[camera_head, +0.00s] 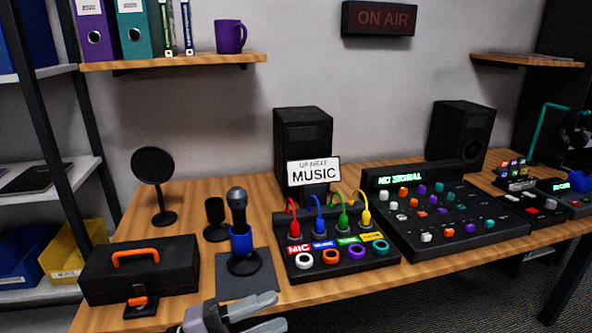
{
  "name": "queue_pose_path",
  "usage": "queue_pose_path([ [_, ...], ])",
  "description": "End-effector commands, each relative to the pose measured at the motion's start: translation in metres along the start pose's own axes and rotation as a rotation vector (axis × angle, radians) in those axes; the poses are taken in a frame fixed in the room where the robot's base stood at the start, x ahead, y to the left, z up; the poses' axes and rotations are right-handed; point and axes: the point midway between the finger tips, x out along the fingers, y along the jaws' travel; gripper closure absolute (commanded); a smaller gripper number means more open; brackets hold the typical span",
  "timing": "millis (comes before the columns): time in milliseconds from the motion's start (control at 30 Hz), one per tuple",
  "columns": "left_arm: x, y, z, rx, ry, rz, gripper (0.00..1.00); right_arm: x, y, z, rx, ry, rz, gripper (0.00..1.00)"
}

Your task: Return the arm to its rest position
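My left gripper (272,311) is at the bottom edge of the head view, in front of the table's front edge. Its two grey fingers are apart with nothing between them. The black cable box (335,271) on the table has red (293,226), blue (319,222), green (343,218) and yellow (366,213) plugs standing in its top, each with a looped cable. Coloured labels and rings run along its front. The gripper is below and left of this box, apart from it. My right gripper is not in view.
A microphone (239,212) in a blue holder stands on a dark mat (232,286) close behind the gripper. A black toolbox (181,277) with an orange handle is at left. A mixer (455,222), speakers (302,150) and a MUSIC sign (314,173) are farther back or right.

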Motion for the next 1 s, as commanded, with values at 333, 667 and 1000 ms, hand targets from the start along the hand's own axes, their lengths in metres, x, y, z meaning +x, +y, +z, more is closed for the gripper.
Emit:
queue_pose_path([
  [333, -0.080, 0.023, 0.039, -0.597, -0.578, -0.401, 0.62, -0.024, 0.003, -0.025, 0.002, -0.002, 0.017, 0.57],
  [667, -0.194, 0.134, 0.012, -1.127, -1.136, -0.455, 0.62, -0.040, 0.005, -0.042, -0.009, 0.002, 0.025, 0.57],
  [1000, -0.222, 0.168, -0.011, -1.267, -1.266, -0.434, 0.62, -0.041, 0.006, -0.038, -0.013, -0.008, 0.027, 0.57],
])
